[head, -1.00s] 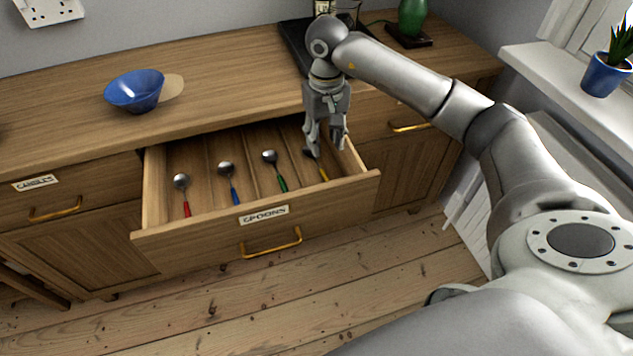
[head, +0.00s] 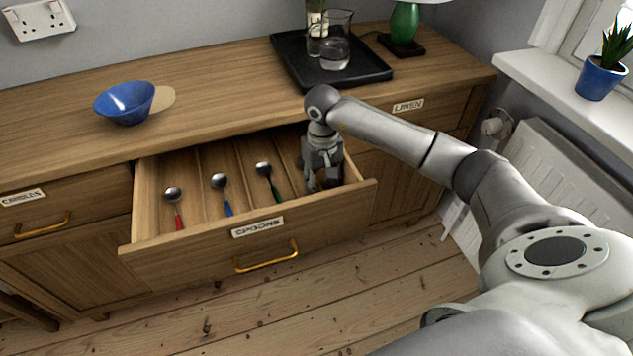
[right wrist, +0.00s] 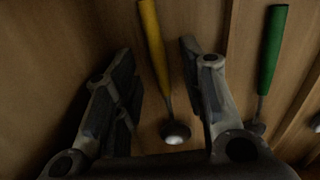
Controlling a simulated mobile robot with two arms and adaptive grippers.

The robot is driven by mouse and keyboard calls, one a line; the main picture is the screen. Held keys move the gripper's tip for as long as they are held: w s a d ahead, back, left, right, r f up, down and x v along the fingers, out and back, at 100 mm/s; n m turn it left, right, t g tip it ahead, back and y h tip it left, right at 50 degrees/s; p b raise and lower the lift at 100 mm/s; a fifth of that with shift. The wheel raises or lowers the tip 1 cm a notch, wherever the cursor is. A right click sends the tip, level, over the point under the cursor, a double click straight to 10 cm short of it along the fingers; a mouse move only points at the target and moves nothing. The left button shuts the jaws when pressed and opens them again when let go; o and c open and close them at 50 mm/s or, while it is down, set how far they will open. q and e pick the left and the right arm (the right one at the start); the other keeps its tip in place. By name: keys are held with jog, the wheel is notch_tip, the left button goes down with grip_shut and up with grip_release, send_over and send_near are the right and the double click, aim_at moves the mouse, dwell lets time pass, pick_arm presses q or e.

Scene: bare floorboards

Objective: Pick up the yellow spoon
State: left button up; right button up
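The yellow spoon (right wrist: 155,55) lies in the rightmost compartment of the open drawer. In the right wrist view its yellow handle and metal neck run between my two fingers, with the bowl nearer the palm. My right gripper (right wrist: 158,88) is open around it, with a gap on both sides. In the head view my right gripper (head: 321,184) is down inside the drawer (head: 180,245) and hides the yellow spoon. My left gripper is not in view.
Spoons with red (head: 178,219), blue (head: 227,207) and green (head: 276,193) handles lie in the other compartments. The green one is nearest my right gripper. The drawer's front and right walls are close to it. A blue bowl (head: 122,108) and a black tray (head: 290,62) stand on the counter.

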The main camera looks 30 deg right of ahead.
jog(key=shift+f, duration=0.25)
grip_shut()
jog(key=shift+r, duration=0.1)
